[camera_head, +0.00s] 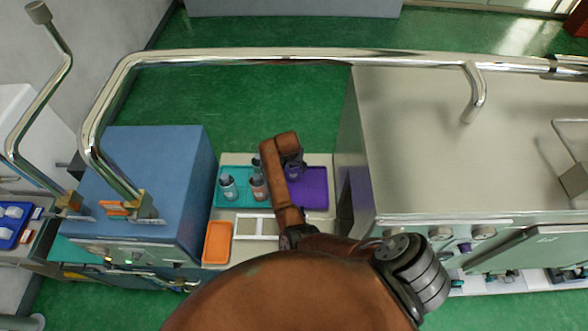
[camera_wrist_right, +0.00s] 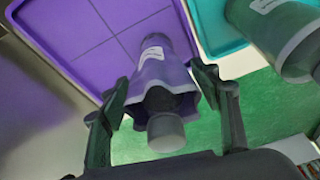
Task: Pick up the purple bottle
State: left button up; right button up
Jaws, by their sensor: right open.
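The purple bottle (camera_wrist_right: 157,72) has a white label and a grey cap, and it shows in the right wrist view between the two fingers of my right gripper (camera_wrist_right: 160,84). The fingers are open, one on each side, with a visible gap to the bottle. In the head view the purple bottle (camera_head: 294,170) is a small, partly hidden patch beside my right gripper (camera_head: 290,155), at the purple tray (camera_head: 316,189). I cannot tell whether the bottle touches the tray. My left gripper is not in view.
A teal tray (camera_head: 222,202) left of the purple one holds a teal bottle (camera_head: 229,188) and a reddish bottle (camera_head: 258,188). An orange tray (camera_head: 217,243) lies in front. A blue cabinet (camera_head: 150,180) and a steel machine (camera_head: 420,140) flank the trays; a metal rail (camera_head: 300,55) runs behind.

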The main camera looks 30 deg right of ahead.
aim_at(293, 170)
jog(key=shift+x, duration=1.95)
jog(key=shift+s, duration=0.1)
jog(key=shift+c, duration=0.2)
jog(key=shift+r, duration=0.1)
jog(key=c, duration=1.5)
